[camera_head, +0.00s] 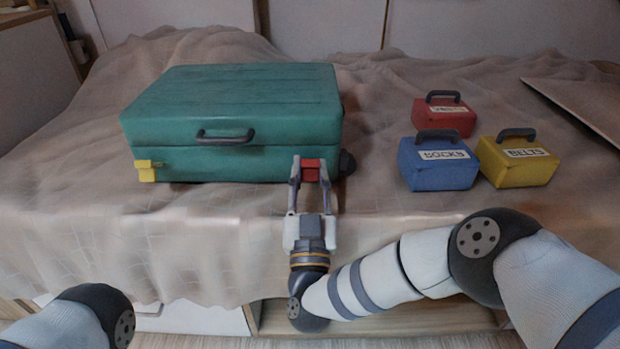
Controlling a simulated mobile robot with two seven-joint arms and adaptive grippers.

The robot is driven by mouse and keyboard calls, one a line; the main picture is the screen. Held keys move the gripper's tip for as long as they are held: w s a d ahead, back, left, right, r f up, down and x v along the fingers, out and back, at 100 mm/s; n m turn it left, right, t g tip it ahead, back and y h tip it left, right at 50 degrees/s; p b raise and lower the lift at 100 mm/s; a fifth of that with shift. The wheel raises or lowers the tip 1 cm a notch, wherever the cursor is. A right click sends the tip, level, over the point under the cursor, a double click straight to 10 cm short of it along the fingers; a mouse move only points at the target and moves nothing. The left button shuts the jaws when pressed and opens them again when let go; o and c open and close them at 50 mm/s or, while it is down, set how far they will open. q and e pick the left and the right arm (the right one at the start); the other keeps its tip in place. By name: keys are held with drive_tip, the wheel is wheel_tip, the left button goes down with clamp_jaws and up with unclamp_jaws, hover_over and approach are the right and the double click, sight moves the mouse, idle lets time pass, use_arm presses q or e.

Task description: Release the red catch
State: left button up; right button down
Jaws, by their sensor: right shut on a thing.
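A green suitcase (232,110) lies closed on the blanket, its dark handle (225,137) facing me. The red catch (311,168) is on its front side near the right corner. A yellow catch (146,170) is on the front near the left corner. My right gripper (310,174) reaches up from below, with its two fingers on either side of the red catch and shut on it. My left arm shows only in part at the bottom left; its gripper is out of view.
Red (443,118), blue (436,166) and yellow (518,163) labelled boxes with dark handles stand right of the suitcase. The bed (80,235) is covered by a rumpled beige blanket. A flat panel (585,105) lies at the far right. The blanket left of the suitcase is clear.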

drive_tip(key=shift+f, duration=0.1)
drive_tip(key=c, duration=1.3)
unclamp_jaws()
drive_tip(key=v, duration=1.2)
